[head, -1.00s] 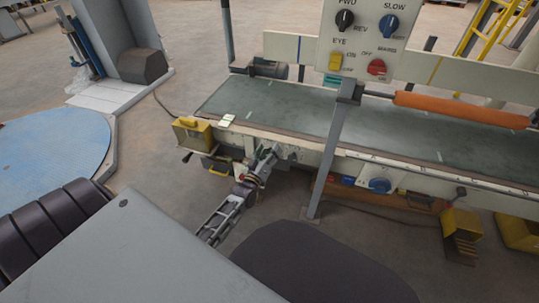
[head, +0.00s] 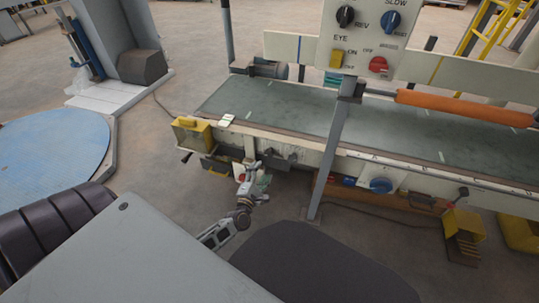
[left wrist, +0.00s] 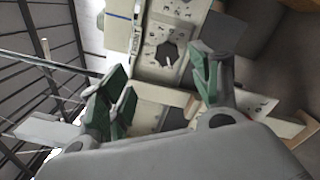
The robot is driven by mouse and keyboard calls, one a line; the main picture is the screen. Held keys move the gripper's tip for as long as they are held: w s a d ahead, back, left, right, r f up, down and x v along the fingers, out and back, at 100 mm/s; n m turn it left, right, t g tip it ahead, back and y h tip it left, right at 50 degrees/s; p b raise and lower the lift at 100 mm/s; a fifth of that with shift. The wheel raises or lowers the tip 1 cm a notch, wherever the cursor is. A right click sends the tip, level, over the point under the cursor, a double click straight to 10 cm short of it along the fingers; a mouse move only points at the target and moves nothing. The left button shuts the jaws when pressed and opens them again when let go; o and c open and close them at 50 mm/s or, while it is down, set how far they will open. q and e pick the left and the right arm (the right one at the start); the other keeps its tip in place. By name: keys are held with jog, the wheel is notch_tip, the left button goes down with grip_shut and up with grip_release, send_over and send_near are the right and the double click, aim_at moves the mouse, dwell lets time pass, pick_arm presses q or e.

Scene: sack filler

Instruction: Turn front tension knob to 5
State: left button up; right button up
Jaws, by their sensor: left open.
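The conveyor's front side (head: 332,160) carries small dark fittings (head: 275,152) near its left end. Which one is the front tension knob, and its scale, are too small to read in the head view. My left gripper (head: 252,180) is open, low in front of that left end, apart from the fittings. In the left wrist view my left gripper (left wrist: 160,82) has its green-padded fingers spread with nothing between them. Beyond them a dark knob (left wrist: 167,54) sits on a pale plate with marks around it; its setting cannot be read. My right gripper is out of view.
A grey post (head: 331,150) stands right of my gripper. A yellow box (head: 192,135) sits at the conveyor's left end. A control panel (head: 366,40) stands above the belt (head: 300,108).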

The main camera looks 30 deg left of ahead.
pick_arm(q)
jog(key=shift+s+f+n, duration=0.45)
jog(key=shift+f+n, duration=0.1)
jog(key=shift+n, duration=0.55)
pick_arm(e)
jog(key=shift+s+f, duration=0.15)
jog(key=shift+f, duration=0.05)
pick_arm(q)
jog(key=b, duration=0.1)
send_near(269, 155)
jog(key=shift+x, duration=0.75)
jog(key=shift+b+x, duration=1.05)
jog(key=shift+x, duration=2.05)
jog(key=shift+b+x, duration=0.45)
jog(key=shift+x, duration=1)
jog(key=shift+w+a, duration=0.1)
jog(key=shift+w, duration=0.05)
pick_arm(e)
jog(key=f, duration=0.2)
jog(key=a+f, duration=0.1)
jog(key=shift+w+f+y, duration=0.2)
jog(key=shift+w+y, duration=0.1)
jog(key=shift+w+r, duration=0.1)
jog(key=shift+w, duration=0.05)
